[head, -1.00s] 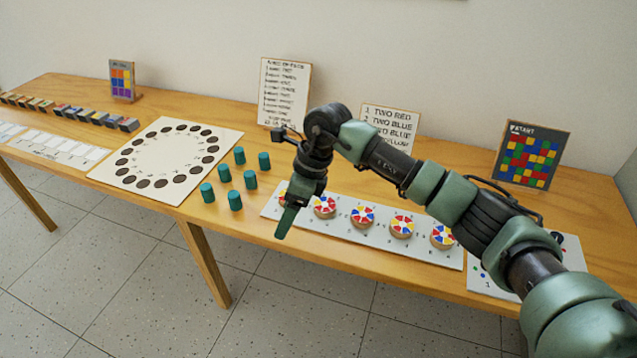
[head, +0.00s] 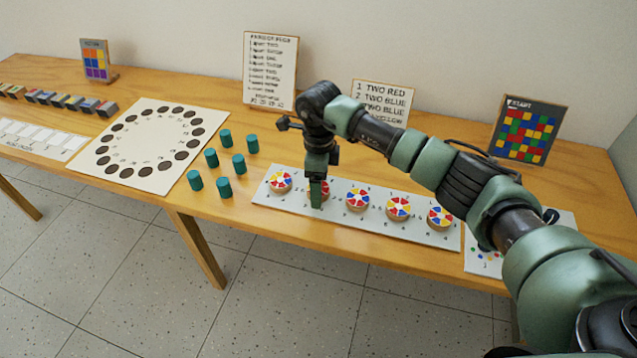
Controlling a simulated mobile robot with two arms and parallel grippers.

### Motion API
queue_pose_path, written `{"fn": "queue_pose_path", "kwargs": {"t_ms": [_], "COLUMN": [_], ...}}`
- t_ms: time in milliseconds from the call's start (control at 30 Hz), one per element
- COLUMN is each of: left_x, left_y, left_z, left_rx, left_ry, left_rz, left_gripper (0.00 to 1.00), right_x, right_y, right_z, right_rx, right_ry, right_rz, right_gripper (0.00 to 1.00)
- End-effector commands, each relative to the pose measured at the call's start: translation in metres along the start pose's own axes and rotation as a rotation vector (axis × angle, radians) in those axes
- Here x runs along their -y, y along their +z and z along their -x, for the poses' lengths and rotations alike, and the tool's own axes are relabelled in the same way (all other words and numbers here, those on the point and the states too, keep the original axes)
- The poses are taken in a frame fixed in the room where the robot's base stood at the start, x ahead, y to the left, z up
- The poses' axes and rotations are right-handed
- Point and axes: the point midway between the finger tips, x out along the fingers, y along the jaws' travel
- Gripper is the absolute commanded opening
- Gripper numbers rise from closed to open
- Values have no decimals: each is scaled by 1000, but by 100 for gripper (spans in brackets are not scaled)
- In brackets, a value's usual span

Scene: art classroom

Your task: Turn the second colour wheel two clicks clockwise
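Several colour wheels with red, white, blue and yellow sectors stand in a row on a pale board (head: 288,205). The first wheel (head: 280,182) is at the left end, in full view. The second wheel (head: 325,189) is partly hidden by my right gripper (head: 316,200), which points down over it. Whether the fingers touch the wheel, and whether they are open or shut, I cannot tell. The third wheel (head: 357,198), fourth wheel (head: 398,208) and fifth wheel (head: 440,217) run on to the right. My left gripper is not in view.
Several teal cylinders (head: 238,164) stand left of the wheel board, beside a white board with a ring of dark circles (head: 110,160). Behind the wheels stand a text card (head: 382,102) and a coloured grid sign (head: 526,130). Another pale board is partly behind my arm.

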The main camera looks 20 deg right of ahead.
Motion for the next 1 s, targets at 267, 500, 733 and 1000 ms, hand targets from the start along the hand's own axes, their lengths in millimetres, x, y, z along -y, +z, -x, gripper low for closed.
{"fn": "queue_pose_path", "kwargs": {"t_ms": [267,500,733,1000], "left_x": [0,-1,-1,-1], "left_y": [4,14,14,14], "left_z": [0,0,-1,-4], "left_rx": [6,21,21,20], "left_ry": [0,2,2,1], "left_rz": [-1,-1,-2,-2], "left_gripper": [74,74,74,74], "right_x": [0,0,0,0], "right_y": [0,0,0,0], "right_z": [0,0,0,0], "right_rx": [0,1,2,5], "right_ry": [0,0,-1,-1], "right_rz": [0,-1,-46,-217], "right_gripper": [49,11,11,11]}}
